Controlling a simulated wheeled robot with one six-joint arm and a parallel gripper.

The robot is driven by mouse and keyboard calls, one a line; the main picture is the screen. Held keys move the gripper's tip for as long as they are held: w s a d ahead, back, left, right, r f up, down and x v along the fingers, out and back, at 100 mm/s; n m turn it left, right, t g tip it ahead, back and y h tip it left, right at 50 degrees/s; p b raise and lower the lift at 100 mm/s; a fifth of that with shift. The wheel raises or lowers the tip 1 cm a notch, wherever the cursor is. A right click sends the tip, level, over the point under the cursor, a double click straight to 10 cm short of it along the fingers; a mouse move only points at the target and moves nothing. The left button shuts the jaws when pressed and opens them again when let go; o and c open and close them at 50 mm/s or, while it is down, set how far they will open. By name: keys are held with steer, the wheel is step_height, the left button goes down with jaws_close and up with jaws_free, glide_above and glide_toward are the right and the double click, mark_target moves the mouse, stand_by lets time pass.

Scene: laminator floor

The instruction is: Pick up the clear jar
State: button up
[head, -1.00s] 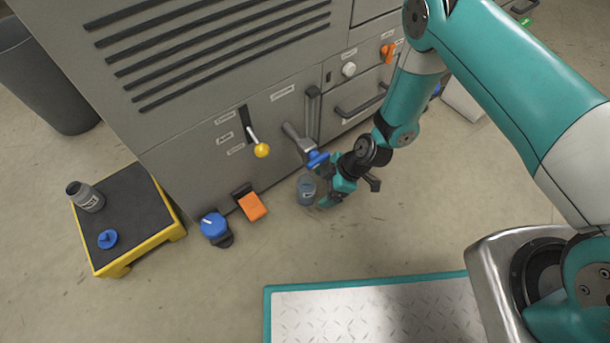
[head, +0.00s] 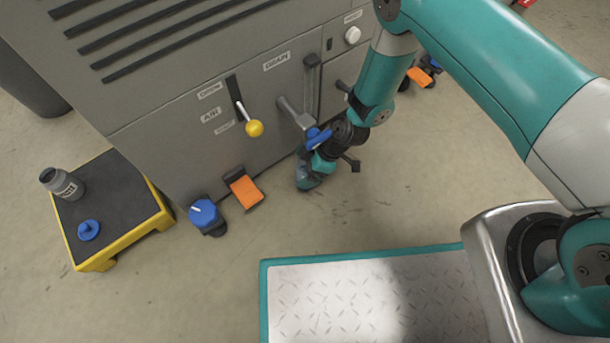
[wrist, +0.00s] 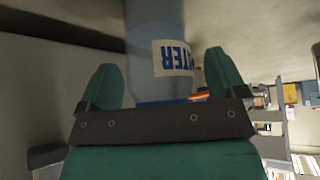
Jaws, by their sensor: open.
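The clear jar (head: 302,176) stands on the floor under the drain pipe, mostly hidden by my gripper in the head view. In the wrist view the jar (wrist: 150,35) is a bluish see-through body with a white label whose visible blue letters read "TER" upside down. My gripper (head: 313,178) is low, right at the jar. In the wrist view its two teal fingers (wrist: 160,65) are open, one on each side of the jar, with a gap visible at least on the right.
The grey machine (head: 180,140) rises close behind, with a drain pipe (head: 294,112), a blue part (head: 318,138) above the jar and a yellow-knobbed lever (head: 254,128). A yellow-edged step (head: 130,224) holds a grey bottle (head: 62,184) and blue cap (head: 88,230).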

steer(key=shift+c, duration=0.4)
steer(key=c, duration=1)
steer(key=shift+r, duration=0.1)
